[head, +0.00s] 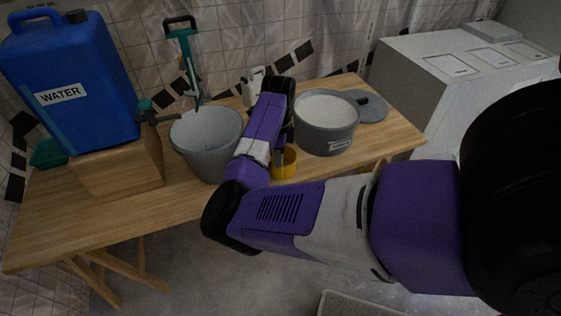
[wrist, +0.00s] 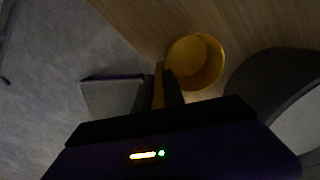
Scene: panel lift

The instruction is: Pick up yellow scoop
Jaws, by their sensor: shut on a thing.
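The yellow scoop (head: 285,164) shows in the head view at the table's front edge, partly hidden behind my arm. In the wrist view, the round cup of the yellow scoop (wrist: 196,62) faces the camera, and its handle runs down between my fingers. My gripper (wrist: 160,90) is shut on that handle. In the head view my arm hides the fingers. I cannot tell whether the scoop touches the table.
A grey pot (head: 327,135) of white contents stands right of the scoop, its lid (head: 373,106) behind it. A grey bucket (head: 207,150) stands to the left. A blue water can (head: 72,85) sits on a wooden block (head: 120,170). Bare table (head: 60,215) lies front left.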

